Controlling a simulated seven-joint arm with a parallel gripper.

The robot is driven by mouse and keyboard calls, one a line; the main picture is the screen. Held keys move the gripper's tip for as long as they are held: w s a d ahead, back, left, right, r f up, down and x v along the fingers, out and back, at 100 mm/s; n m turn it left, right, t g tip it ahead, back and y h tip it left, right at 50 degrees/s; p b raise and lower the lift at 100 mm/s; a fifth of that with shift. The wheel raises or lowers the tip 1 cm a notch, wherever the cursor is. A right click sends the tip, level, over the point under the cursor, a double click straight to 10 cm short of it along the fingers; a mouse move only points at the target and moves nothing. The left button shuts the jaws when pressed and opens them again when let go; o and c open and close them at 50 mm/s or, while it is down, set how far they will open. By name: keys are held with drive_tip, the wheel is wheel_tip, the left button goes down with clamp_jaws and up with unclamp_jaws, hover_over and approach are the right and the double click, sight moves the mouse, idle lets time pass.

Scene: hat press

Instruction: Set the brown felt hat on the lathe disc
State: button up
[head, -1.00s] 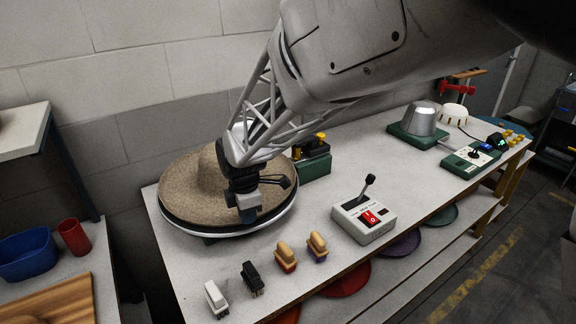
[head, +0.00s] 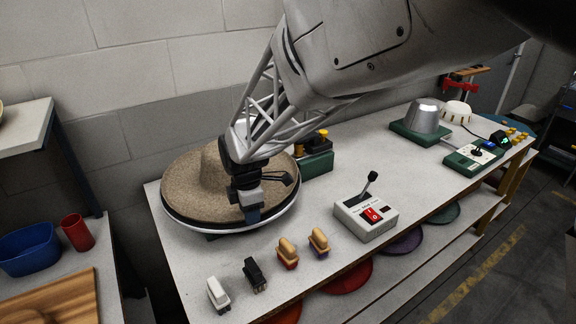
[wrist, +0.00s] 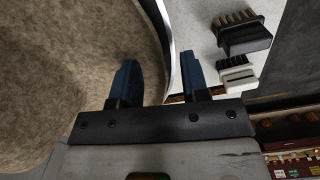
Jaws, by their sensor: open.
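The brown felt hat (head: 190,186) lies on the round lathe disc (head: 284,219) at the left end of the bench, brim down and crown up. The disc's pale rim shows below the brim. My gripper (head: 252,214) is at the hat's front right brim, pointing down. In the wrist view my gripper (wrist: 162,78) is open. One blue finger is over the felt hat (wrist: 60,70) and the other is outside the disc's rim (wrist: 172,50). I cannot tell whether either finger touches the hat. My wrist hides part of the brim and crown.
A control box (head: 366,219) with a lever and red switch stands right of the disc. White, black and wooden-handled brushes (head: 287,253) line the front edge. A green toolbox (head: 316,158) is behind my arm. A metal dome block (head: 422,117) stands farther right.

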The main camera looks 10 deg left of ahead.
drive_tip(key=shift+r, duration=3.8)
drive_tip(key=shift+d+r, duration=0.1)
drive_tip(key=shift+d, duration=0.2)
drive_tip(key=s+d+r+m, duration=0.2)
drive_tip(key=d+m, duration=0.2)
drive_tip(key=d, duration=0.4)
drive_tip(key=s+d+r+m+t, duration=0.1)
drive_tip(key=s+d+r+m, duration=0.2)
drive_tip(key=d, duration=0.6)
drive_tip(key=s+d+r+m, duration=0.1)
drive_tip(key=d+r+m, duration=0.1)
drive_tip(key=d+m, duration=0.5)
drive_tip(key=s+d+f+m+t, duration=0.1)
drive_tip(key=s+d+m, duration=1)
drive_tip(key=s+d, duration=0.4)
drive_tip(key=shift+d+t, duration=0.3)
drive_tip(key=shift+d, duration=0.8)
